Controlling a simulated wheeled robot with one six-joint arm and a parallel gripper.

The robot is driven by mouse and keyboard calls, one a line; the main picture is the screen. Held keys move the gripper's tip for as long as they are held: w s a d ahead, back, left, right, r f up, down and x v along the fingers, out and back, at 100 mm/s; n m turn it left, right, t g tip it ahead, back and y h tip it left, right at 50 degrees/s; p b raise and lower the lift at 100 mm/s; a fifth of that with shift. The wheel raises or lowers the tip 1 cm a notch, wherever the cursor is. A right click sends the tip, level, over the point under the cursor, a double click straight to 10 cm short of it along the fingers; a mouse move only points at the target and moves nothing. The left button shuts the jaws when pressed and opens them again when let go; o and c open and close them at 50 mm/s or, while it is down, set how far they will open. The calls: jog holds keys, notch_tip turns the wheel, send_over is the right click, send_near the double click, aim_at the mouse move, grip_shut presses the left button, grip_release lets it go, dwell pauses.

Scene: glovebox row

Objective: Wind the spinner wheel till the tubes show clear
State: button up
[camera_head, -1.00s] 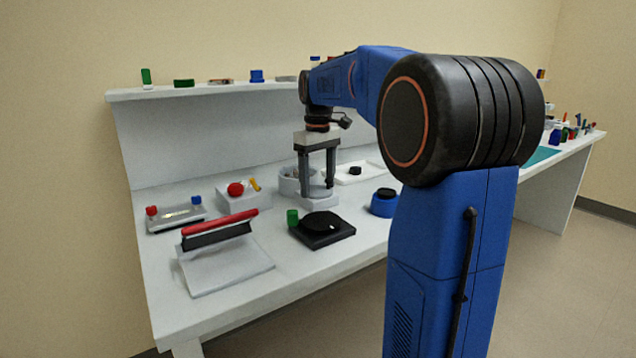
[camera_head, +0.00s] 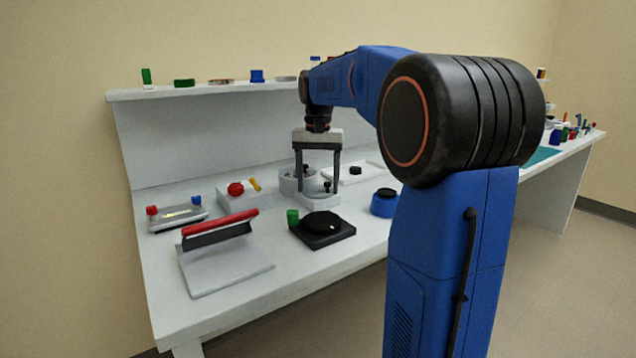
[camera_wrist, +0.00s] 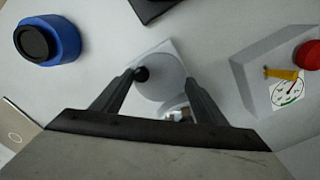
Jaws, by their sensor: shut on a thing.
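The spinner (camera_head: 318,201) is a pale grey base on the bench with a round wheel and a small black knob (camera_head: 327,186) on it. A pale round cup (camera_head: 288,183) stands behind it. My gripper (camera_head: 318,190) points straight down over the spinner, a finger on each side of the wheel. In the wrist view, the pale wheel (camera_wrist: 160,82) lies between the fingertips (camera_wrist: 162,80), with the black knob (camera_wrist: 141,73) beside the left tip. My gripper is shut on the wheel. The cup is partly hidden by my gripper in the wrist view; the tubes cannot be made out clearly.
A black plate with a disc (camera_head: 325,229) and a green knob (camera_head: 292,217) sits in front. A blue pot (camera_head: 384,203) stands right. A red-handled sealer (camera_head: 222,250) and a box with a red button (camera_head: 236,189) are left. Bare bench lies between them.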

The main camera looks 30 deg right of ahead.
aim_at(318, 190)
jog(key=shift+r+m, duration=0.1)
jog(key=shift+m, duration=0.5)
jog(key=o, duration=0.8)
notch_tip(318, 190, up, 17)
jog(key=shift+r, duration=0.15)
jog(key=shift+o, duration=0.3)
